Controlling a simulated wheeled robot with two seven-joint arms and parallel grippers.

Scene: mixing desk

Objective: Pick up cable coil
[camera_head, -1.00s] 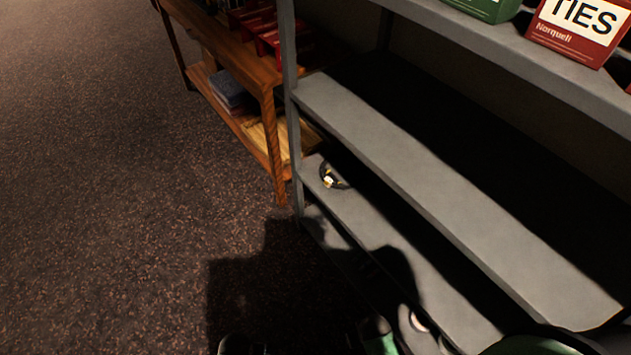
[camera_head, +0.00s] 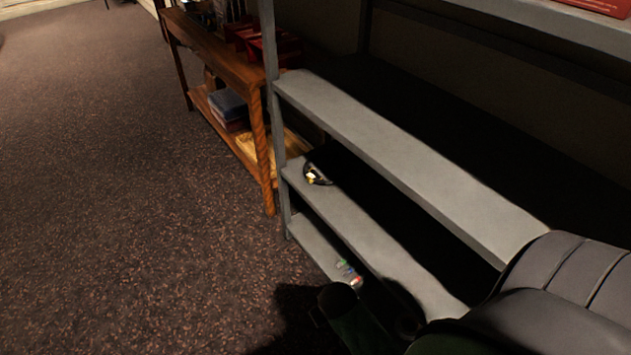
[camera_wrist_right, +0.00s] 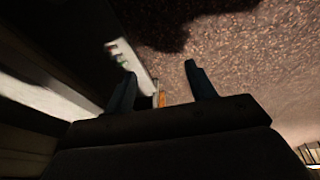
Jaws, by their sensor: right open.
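A small dark coil with a pale yellow-white part, likely the cable coil (camera_head: 317,175), lies at the far left end of a lower grey shelf (camera_head: 350,226) in the head view. Its back is in shadow. In the right wrist view my right gripper (camera_wrist_right: 161,84) has its two dark fingers spread apart with nothing between them. I cannot make out the coil in that view. My arm covers the lower right of the head view. My left gripper is not in view.
The grey shelf unit has an upper board (camera_head: 400,150) above the coil's shelf. Small colourful items (camera_head: 347,272) lie on the lowest board. A wooden side table (camera_head: 222,75) stands beyond the unit's left post. Speckled carpet (camera_head: 120,200) at left is open.

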